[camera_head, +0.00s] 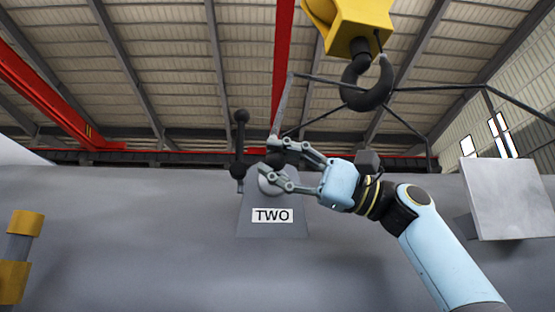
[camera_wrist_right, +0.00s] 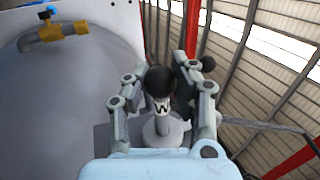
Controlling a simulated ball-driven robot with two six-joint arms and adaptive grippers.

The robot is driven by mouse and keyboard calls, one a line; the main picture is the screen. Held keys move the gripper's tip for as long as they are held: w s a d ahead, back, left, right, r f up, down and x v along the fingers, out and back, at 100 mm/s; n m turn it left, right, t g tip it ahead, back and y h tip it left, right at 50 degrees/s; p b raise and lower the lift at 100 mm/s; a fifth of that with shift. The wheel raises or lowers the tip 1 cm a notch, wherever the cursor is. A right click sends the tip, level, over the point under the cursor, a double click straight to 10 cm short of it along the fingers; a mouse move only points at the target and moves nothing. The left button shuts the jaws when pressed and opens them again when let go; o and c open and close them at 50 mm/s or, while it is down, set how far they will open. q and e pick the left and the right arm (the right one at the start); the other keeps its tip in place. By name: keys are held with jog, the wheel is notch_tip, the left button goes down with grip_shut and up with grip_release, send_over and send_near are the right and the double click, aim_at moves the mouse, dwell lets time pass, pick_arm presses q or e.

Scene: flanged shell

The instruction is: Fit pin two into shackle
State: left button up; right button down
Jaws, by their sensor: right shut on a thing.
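My right gripper (camera_head: 274,160) comes in from the right in the head view. Its fingers are closed around a dark part in front of the plate marked TWO (camera_head: 272,232). I take this as pin two. Beside the fingertips stands an upright dark bar with knobbed ends (camera_head: 240,150); I cannot tell if it belongs to the pin or the shackle. My left gripper is not in view.
A black hook (camera_head: 366,85) hangs from a yellow block (camera_head: 350,25) overhead, with dark sling legs spreading out. The grey shell (camera_head: 130,230) fills the lower view. A yellow-banded post (camera_head: 20,250) stands at left, a pale panel (camera_head: 507,195) at right.

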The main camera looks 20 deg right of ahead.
jog(key=shift+w+d, duration=0.25)
jog(key=shift+w, duration=0.6)
jog(key=shift+w+d, duration=0.25)
jog(key=shift+w, duration=0.65)
jog(key=shift+w+d, duration=0.25)
jog(key=shift+w, duration=0.6)
jog(key=shift+w+d, duration=0.1)
jog(key=shift+w, duration=0.2)
jog(key=shift+w+d, duration=0.1)
jog(key=shift+w, duration=0.2)
jog(key=c, duration=1)
grip_release()
jog(key=shift+r, duration=0.1)
jog(key=shift+s+d+f, duration=0.1)
jog(key=shift+d+f, duration=0.1)
jog(key=shift+v, duration=5.7)
